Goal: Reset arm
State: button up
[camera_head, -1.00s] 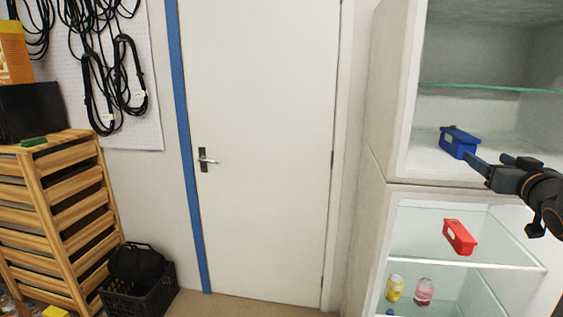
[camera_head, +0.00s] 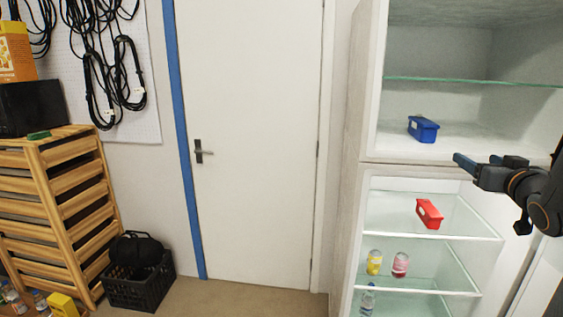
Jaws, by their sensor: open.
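My gripper (camera_head: 473,164) is at the right of the head view, in front of the white cabinet (camera_head: 349,110). Its fingers are apart and nothing is between them. A blue bin (camera_head: 423,130) sits on the floor of the cabinet's upper compartment, left of and beyond the gripper, with a gap between them. A red bin (camera_head: 429,214) sits on a glass shelf in the lower compartment, below the gripper. My arm reaches in from the right edge.
A yellow can (camera_head: 374,262), a pink can (camera_head: 400,264) and a bottle (camera_head: 367,299) stand lower in the cabinet. A closed white door (camera_head: 250,140) is in the middle. A wooden drawer rack (camera_head: 60,200) and a black crate (camera_head: 140,288) are at left. Some floor shows before the door.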

jog(key=a+f+g+y+b, duration=0.25)
jog(key=a+f+g, duration=0.55)
jog(key=a+f, duration=1.05)
jog(key=s+a+f+n+g+y+b, duration=0.1)
jog(key=s+a+f+g, duration=0.2)
jog(key=s+a, duration=0.4)
jog(key=s+a+f+n+g+b, duration=0.1)
jog(key=s+a+f+g, duration=0.3)
jog(key=a, duration=0.5)
notch_tip(320, 180, down, 3)
jog(key=s, duration=0.2)
jog(key=shift+s+a+r+n+y+b, duration=0.15)
jog(key=shift+s+r+n+y+b, duration=0.05)
jog(key=shift+s+n+y+b, duration=0.2)
jog(key=shift+c, duration=0.2)
